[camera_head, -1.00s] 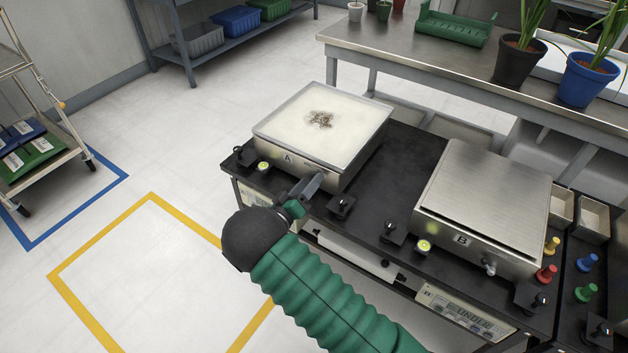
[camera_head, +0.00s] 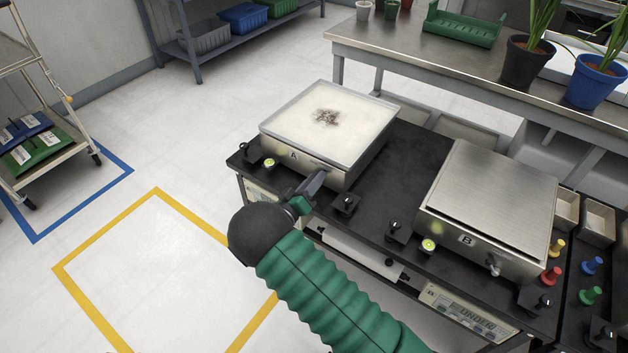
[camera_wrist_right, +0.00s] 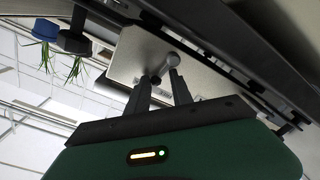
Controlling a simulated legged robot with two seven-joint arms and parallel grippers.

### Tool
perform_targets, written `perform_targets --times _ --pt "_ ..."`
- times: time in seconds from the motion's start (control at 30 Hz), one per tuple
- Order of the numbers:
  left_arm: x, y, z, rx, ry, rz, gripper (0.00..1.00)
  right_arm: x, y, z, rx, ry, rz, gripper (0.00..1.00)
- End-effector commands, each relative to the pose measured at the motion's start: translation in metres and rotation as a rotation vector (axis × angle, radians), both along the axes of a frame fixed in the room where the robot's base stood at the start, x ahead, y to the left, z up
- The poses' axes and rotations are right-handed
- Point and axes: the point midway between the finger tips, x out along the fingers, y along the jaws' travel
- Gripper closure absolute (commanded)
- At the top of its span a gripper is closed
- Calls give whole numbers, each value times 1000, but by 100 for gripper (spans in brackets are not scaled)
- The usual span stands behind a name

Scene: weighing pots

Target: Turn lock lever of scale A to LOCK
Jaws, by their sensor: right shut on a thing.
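Scale A (camera_head: 290,138) stands at the left of the black bench, its pale pan holding a small grey-brown heap. My right gripper (camera_head: 318,180) is at the front of scale A, right of the letter A. In the right wrist view its two fingers (camera_wrist_right: 166,82) are shut on the lock lever (camera_wrist_right: 169,58), a small metal lever with a rounded end. My gripper hides the lever in the head view, and I cannot read its LOCK marking. A similar lever (camera_head: 493,263) shows on scale B (camera_head: 485,200). My left gripper is not in view.
Black knobs (camera_head: 346,203) stand on the bench (camera_head: 390,165) close right of my gripper. Coloured pegs (camera_head: 590,265) and small bins (camera_head: 598,218) are at the right. A steel table (camera_head: 425,75) with potted plants stands behind.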

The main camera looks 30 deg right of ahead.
Motion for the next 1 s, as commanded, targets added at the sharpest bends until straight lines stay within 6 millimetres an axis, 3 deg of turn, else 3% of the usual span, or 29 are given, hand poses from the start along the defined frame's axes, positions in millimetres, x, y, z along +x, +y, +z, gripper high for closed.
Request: perform_targets --times 0.47,1.0 --pt "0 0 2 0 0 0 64 -7 -1 -8 36 -51 -8 100" --pt "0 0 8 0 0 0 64 -17 -5 -16 174 -373 -8 100"
